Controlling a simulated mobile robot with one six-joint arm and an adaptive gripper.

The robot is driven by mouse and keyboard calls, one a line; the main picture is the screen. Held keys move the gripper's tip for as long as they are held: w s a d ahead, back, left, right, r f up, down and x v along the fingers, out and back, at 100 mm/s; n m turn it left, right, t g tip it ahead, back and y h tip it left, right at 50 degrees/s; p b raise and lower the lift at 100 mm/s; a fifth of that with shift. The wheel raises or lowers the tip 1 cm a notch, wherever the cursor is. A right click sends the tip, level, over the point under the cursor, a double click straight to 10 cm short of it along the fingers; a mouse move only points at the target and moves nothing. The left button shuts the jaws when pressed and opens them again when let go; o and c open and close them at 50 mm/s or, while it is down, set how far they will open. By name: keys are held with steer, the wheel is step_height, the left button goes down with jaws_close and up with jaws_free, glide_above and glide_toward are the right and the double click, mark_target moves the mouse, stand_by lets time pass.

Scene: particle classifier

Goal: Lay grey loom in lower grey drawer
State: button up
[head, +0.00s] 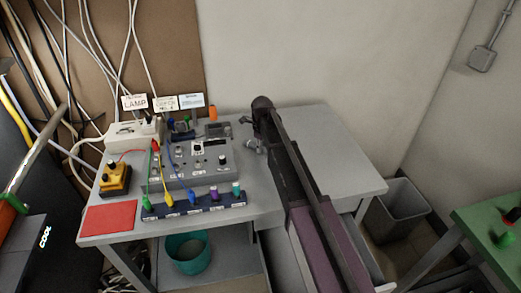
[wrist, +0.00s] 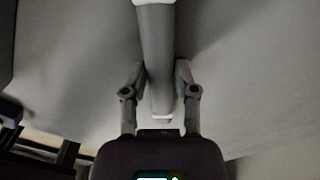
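A smooth grey rounded bar with pale ends, which I take to be the grey loom (wrist: 156,55), runs lengthwise between my fingers in the wrist view. My gripper (wrist: 160,78) has its two fingers drawn in close against its sides and looks shut on it. In the head view my gripper (head: 254,147) is low over the grey table, right of the control box. The loom is hard to make out there. Below the tabletop is a grey drawer or shelf (head: 228,278), partly hidden by the table and my arm.
On the grey table (head: 335,150) are a grey control box (head: 195,160), a yellow button box (head: 115,179), a red mat (head: 108,217) and a plug strip (head: 180,207). A teal bowl (head: 189,253) sits below. A bin (head: 398,208) stands at right. The right tabletop is clear.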

jaws_close()
steer(key=shift+r, duration=0.15)
step_height(320, 180, up, 4)
steer(key=p, duration=0.4)
steer(key=shift+f, duration=0.2)
steer(key=s+d, duration=0.1)
steer(key=s, duration=0.4)
steer(key=s+d, duration=0.2)
steer(key=s, duration=0.3)
steer(key=s+d+r+p, duration=0.1)
steer(key=s, duration=0.4)
steer(key=shift+s+d, duration=0.2)
steer(key=shift+s, duration=0.05)
steer(key=shift+r, duration=0.2)
step_height(320, 180, up, 23)
steer(key=p, duration=2.3)
steer(key=shift+f, duration=0.15)
steer(key=shift+w, duration=0.1)
steer(key=shift+d, duration=0.1)
